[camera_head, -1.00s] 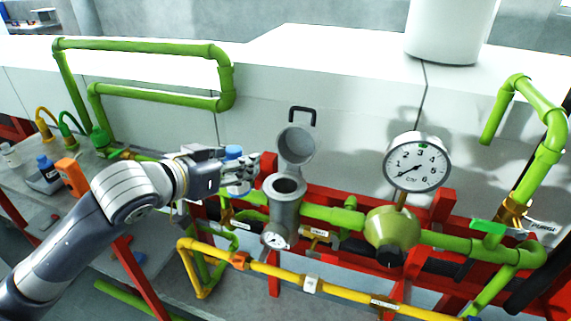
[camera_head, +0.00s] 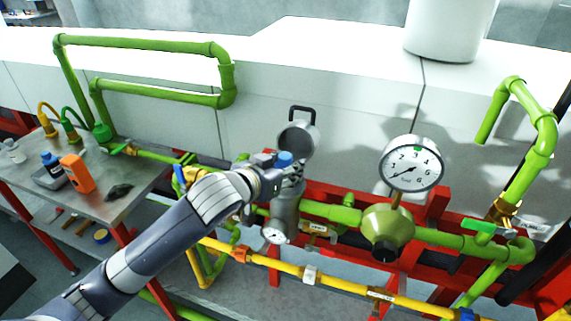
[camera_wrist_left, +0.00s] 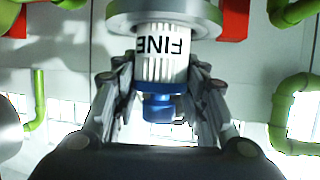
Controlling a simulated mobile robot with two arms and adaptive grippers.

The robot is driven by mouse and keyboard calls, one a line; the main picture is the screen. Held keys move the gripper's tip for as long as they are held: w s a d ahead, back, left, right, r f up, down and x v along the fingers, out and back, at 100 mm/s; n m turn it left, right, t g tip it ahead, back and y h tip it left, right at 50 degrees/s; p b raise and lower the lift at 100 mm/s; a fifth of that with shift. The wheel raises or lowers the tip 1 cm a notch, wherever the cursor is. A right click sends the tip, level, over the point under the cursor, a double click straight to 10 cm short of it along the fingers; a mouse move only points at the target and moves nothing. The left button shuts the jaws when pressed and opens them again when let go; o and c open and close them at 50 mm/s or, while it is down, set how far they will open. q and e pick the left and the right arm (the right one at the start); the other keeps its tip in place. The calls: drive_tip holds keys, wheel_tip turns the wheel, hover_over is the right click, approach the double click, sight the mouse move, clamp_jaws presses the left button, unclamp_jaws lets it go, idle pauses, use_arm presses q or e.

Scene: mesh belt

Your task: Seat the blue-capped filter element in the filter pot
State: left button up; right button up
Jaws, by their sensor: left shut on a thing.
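The filter element, white and pleated with a blue cap (camera_head: 285,158), is between the fingers of my left gripper (camera_head: 277,164). In the left wrist view the element shows the word FINE (camera_wrist_left: 163,50) and its blue cap (camera_wrist_left: 160,105) sits between the fingers, which are shut on it. The grey filter pot (camera_head: 285,212) stands below the gripper, its mouth mostly hidden in the head view. In the wrist view the element's far end meets the pot's round rim (camera_wrist_left: 210,15); I cannot tell how deep it reaches. The pot's hinged lid (camera_head: 298,140) stands open behind. My right gripper is out of view.
A pressure gauge (camera_head: 411,163) on a green valve body stands right of the pot. Green pipes, a yellow pipe (camera_head: 340,285) and red frame bars run around it. A bench (camera_head: 125,205) at left holds a bottle, an orange box (camera_head: 77,173) and a dark rag.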

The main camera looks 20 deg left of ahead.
use_arm(q)
drive_tip(key=shift+f, duration=0.55)
drive_tip(key=o, duration=1.1)
drive_tip(key=shift+r, duration=0.2)
drive_tip(key=p+v, duration=0.9)
drive_tip(key=v, duration=0.3)
drive_tip(key=shift+r, duration=0.4)
